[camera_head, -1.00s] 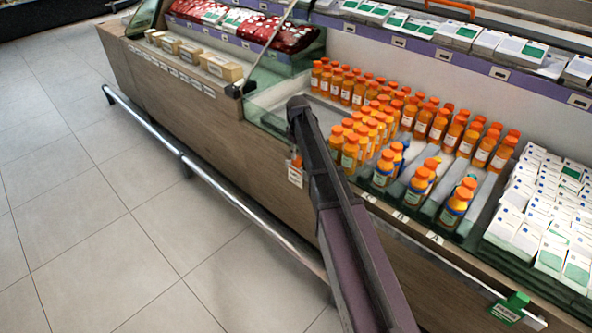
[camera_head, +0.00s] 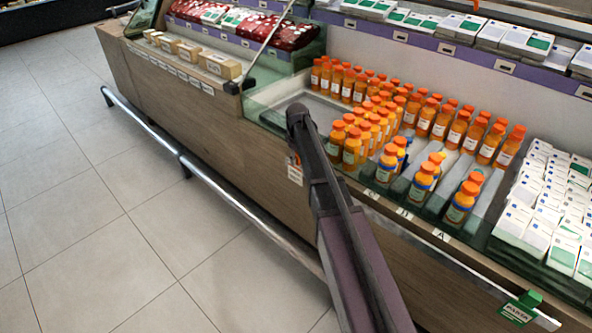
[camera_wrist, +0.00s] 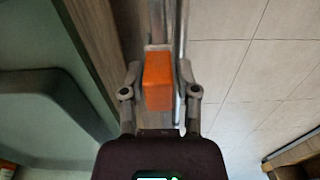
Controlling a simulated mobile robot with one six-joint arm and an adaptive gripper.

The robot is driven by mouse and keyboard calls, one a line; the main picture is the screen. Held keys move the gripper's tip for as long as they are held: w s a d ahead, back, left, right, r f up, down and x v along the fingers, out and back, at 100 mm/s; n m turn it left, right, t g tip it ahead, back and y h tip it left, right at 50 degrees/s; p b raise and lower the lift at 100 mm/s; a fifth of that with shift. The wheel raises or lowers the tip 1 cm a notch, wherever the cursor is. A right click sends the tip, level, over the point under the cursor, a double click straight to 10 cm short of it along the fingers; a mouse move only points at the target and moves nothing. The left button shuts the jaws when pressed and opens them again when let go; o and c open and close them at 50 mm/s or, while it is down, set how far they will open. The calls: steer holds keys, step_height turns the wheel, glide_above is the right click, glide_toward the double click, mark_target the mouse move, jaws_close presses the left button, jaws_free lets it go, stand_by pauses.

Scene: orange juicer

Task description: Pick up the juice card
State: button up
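The juice card has an orange block-like holder and a white label. In the head view its white label (camera_head: 295,174) hangs beside my arm, in front of the wooden counter. In the wrist view its orange holder (camera_wrist: 158,80) fills the space between the fingers of my gripper (camera_wrist: 160,76). The fingers lean inward and appear shut on the holder's two sides. A thin pale strip shows along its right side. In the head view my arm hides the fingers and part of the card.
Orange juice bottles (camera_head: 440,125) stand in rows on the counter behind the card. White cartons (camera_head: 545,205) fill the right side. A green card holder (camera_head: 521,306) sits on the front edge. A metal rail (camera_head: 225,198) runs along the counter. The tiled floor (camera_head: 90,220) at left is clear.

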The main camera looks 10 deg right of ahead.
steer(key=shift+f, duration=0.15)
stand_by(0.5)
jaws_close()
steer(key=shift+r, duration=0.25)
step_height(320, 180, up, 4)
steer(key=p, duration=0.4)
steer(key=shift+f, duration=0.2)
steer(key=s+d+p, duration=0.1)
steer(key=s, duration=1.5)
steer(key=shift+d+r, duration=0.3)
steer(key=shift+r, duration=0.15)
